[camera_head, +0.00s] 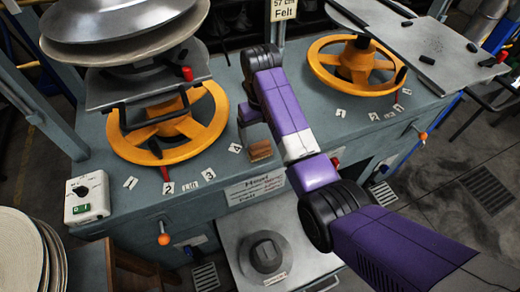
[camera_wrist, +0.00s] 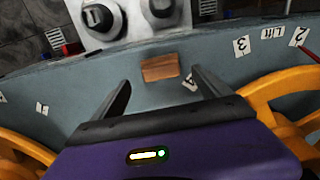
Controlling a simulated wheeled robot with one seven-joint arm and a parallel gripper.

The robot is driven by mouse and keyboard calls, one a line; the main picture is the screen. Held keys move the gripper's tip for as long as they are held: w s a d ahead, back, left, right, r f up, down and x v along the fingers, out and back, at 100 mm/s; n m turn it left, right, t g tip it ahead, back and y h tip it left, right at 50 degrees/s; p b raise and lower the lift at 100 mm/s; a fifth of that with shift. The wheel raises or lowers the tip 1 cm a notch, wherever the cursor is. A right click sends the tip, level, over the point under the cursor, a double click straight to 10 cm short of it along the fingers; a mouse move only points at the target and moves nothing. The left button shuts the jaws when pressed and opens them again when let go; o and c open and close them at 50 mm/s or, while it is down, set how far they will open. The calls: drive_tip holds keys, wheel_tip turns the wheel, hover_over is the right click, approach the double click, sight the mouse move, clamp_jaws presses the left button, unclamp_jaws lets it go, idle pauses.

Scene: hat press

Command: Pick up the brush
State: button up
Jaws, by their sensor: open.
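The brush (camera_head: 260,150) is a small brown wooden block lying on the grey-green machine top, near its front edge, between the two orange handwheels. In the wrist view the brush (camera_wrist: 160,67) shows its plain wooden face. My gripper (camera_wrist: 158,82) is open, with one dark finger on each side in the wrist view. The brush appears ahead of the gap between the fingertips, apart from both. In the head view my purple arm reaches in from the lower right, and the gripper end (camera_head: 250,114) is a little above and left of the brush.
The left handwheel (camera_head: 215,108) and right handwheel (camera_head: 318,62) flank the brush. Small numbered labels (camera_head: 235,148) lie on the machine top. A metal plate with a round block (camera_head: 267,254) sits below the front edge. A control box (camera_head: 88,196) stands at left.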

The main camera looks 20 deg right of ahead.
sight(260, 145)
drive_tip(key=shift+w+f+p, duration=0.15)
drive_tip(key=shift+f+p, duration=0.45)
drive_tip(key=shift+f, duration=2.4)
drive_tip(key=c, duration=1.5)
wheel_tip(260, 145, up, 10)
drive_tip(key=shift+r+b, duration=0.1)
drive_tip(key=shift+b, duration=0.25)
